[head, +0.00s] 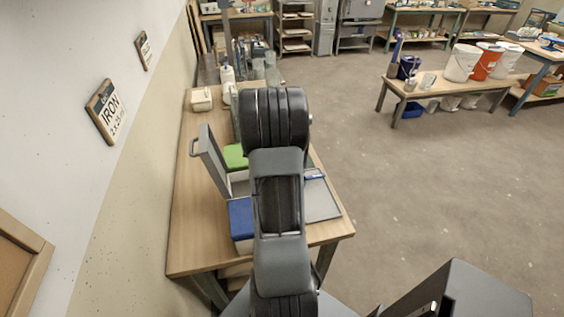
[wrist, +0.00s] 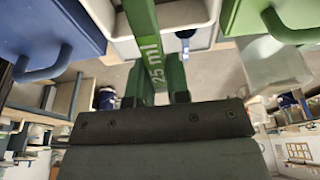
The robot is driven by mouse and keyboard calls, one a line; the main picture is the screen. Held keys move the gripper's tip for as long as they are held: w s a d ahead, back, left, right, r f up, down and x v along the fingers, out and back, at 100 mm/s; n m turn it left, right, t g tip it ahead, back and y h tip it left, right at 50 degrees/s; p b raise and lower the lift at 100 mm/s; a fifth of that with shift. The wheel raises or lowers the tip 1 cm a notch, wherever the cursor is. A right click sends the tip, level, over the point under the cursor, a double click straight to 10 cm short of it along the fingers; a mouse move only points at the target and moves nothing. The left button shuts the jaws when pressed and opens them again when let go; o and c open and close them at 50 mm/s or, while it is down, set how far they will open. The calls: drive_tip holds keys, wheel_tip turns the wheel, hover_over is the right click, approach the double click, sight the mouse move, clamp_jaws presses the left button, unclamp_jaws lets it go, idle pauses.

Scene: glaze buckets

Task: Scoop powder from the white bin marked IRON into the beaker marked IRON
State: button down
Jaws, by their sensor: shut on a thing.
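My gripper (wrist: 155,98) is shut on the green handle of a scoop (wrist: 150,45) marked 25 ml. In the head view my arm hides the gripper and scoop. A white bin (wrist: 205,38) lies beyond the handle in the wrist view, between a blue and a green bin. A bit of it (head: 239,186) shows left of my arm in the head view, beside a raised grey lid (head: 212,160). The scoop's bowl and any powder cannot be made out. A clear vessel (wrist: 277,66) shows at right, with no readable mark. I cannot tell whether it is the IRON beaker.
A blue bin (head: 241,217) and a green one (head: 235,157) flank the white bin on the wooden table (head: 190,240). A grey tray-like panel (head: 321,200) lies right of my arm. An IRON sign (head: 108,112) hangs on the wall.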

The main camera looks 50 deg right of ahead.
drive_tip(key=shift+w+a+r+t+y+p, duration=0.1)
drive_tip(key=shift+r+t+y+p, duration=0.3)
drive_tip(key=shift+r+p, duration=0.35)
drive_tip(key=shift+w+a+r+t+y+p, duration=0.1)
drive_tip(key=shift+r+t+y+p, duration=0.3)
drive_tip(key=shift+p, duration=0.55)
